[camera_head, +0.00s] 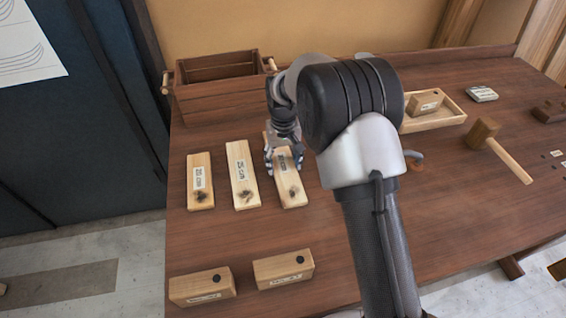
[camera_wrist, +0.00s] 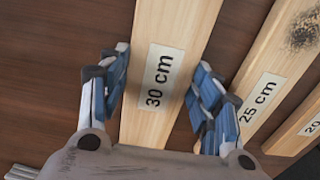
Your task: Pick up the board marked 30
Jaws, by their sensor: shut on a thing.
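The board marked 30 cm (camera_wrist: 158,110) lies between the fingers of my gripper (camera_wrist: 158,90) in the wrist view. The fingers are at its two long edges, on either side of the label. In the head view this board (camera_head: 291,188) is the rightmost of three pale boards, with a dark knot at its near end. My gripper (camera_head: 284,163) is shut on it near its middle. My arm hides part of the table to its right. I cannot tell whether the board is clear of the table.
The 25 cm board (camera_wrist: 262,95) lies close beside it, then the 20 cm board (camera_wrist: 300,128). Two wooden blocks (camera_head: 202,286) (camera_head: 284,268) lie at the front. A dark crate (camera_head: 215,100) stands behind. A mallet (camera_head: 505,155) lies at the right.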

